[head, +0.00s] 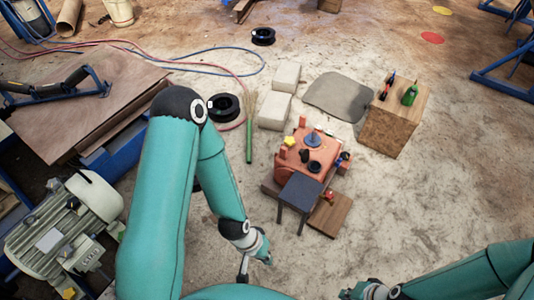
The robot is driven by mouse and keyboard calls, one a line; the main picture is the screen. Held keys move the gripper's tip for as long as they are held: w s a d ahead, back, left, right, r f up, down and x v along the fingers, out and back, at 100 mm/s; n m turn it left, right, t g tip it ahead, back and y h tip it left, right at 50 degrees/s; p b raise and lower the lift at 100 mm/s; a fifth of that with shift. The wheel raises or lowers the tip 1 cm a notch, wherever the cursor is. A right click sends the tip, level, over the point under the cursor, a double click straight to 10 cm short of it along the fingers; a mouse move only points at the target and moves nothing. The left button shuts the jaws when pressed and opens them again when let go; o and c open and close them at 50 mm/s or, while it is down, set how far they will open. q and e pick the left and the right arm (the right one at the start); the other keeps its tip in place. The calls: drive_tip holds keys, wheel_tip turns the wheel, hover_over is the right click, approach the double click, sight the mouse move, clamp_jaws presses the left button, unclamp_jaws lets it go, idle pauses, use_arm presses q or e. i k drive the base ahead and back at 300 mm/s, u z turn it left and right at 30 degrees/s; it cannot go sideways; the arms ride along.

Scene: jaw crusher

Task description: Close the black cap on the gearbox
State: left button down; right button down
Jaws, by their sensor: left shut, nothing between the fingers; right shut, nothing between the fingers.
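The gearbox (290,172) is an orange housing standing on wooden blocks on the floor, right of centre in the head view. On its top are a small black round part (314,166), which looks like the black cap, and another dark round part (304,155) beside it. At this size I cannot tell whether the cap is open or seated. My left gripper (266,257) is shut and empty, below and left of the gearbox and apart from it. My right gripper (347,293) is shut at the bottom edge, partly cut off, well below the gearbox.
A dark square-topped stand (300,191) is in front of the gearbox. A wooden box (396,125) with a green bottle (409,95) stands to the right. Pale blocks (274,110) and a grey mat (338,97) lie behind. A motor (60,235) is at left.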

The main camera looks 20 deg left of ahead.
sight(305, 155)
drive_tip(key=z, duration=0.15)
drive_tip(key=i, duration=0.9)
drive_tip(key=u, duration=0.2)
drive_tip(key=k, duration=0.8)
drive_tip(key=z, duration=0.25)
drive_tip(key=i, duration=0.8)
drive_tip(key=u, duration=0.15)
